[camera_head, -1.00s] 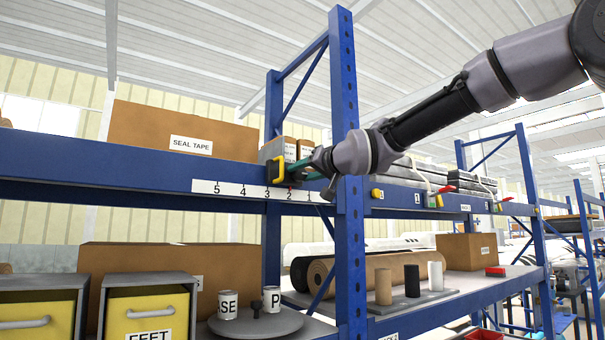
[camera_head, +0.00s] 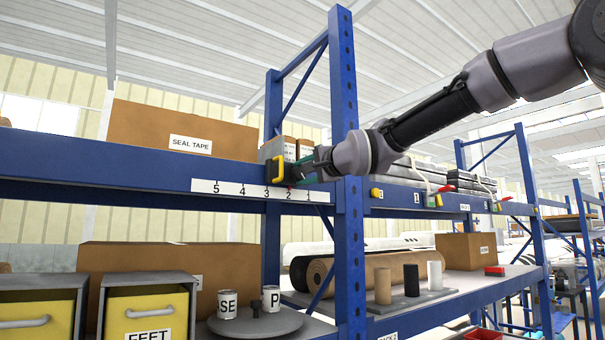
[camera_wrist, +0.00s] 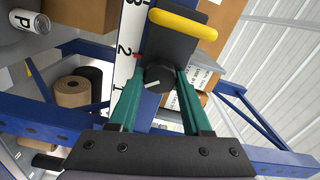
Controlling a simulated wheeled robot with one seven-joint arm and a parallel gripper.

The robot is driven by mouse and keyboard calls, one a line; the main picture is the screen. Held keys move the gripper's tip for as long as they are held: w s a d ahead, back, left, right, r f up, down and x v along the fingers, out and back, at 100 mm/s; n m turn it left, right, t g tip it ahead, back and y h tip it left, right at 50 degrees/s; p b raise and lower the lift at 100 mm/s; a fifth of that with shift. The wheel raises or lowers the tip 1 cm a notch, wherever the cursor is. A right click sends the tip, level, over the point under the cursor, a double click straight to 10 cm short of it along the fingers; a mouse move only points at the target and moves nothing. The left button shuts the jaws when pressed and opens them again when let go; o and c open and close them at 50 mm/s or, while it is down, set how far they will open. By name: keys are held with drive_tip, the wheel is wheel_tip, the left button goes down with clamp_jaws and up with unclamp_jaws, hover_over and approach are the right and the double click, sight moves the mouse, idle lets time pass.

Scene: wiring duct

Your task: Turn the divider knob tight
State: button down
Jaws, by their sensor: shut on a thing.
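The divider (camera_wrist: 172,45) is a dark plate with a yellow edge piece on the blue shelf beam; in the head view its yellow part (camera_head: 277,169) shows beside my gripper. The divider knob (camera_wrist: 158,77) is dark with a white line on its face. My gripper (camera_wrist: 157,86) has teal fingers, one on each side of the knob, and is shut on it. In the head view my gripper (camera_head: 293,170) reaches the divider from the right, and the knob is hidden. A red pointer (camera_wrist: 138,57) sits near the 2 on the white number scale (camera_head: 252,191).
A blue upright (camera_head: 349,240) stands close below and beside my wrist. A seal tape box (camera_head: 178,132) sits on the shelf left of the divider, and smaller boxes (camera_wrist: 198,77) stand behind it. The lower shelf holds cans (camera_head: 228,304) and rolls (camera_head: 345,275).

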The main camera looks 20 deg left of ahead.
drive_tip(key=shift+f+m, duration=0.1)
drive_tip(key=shift+m, duration=1.5)
drive_tip(key=shift+c, duration=1.7)
unclamp_jaws()
drive_tip(key=v, duration=1.1)
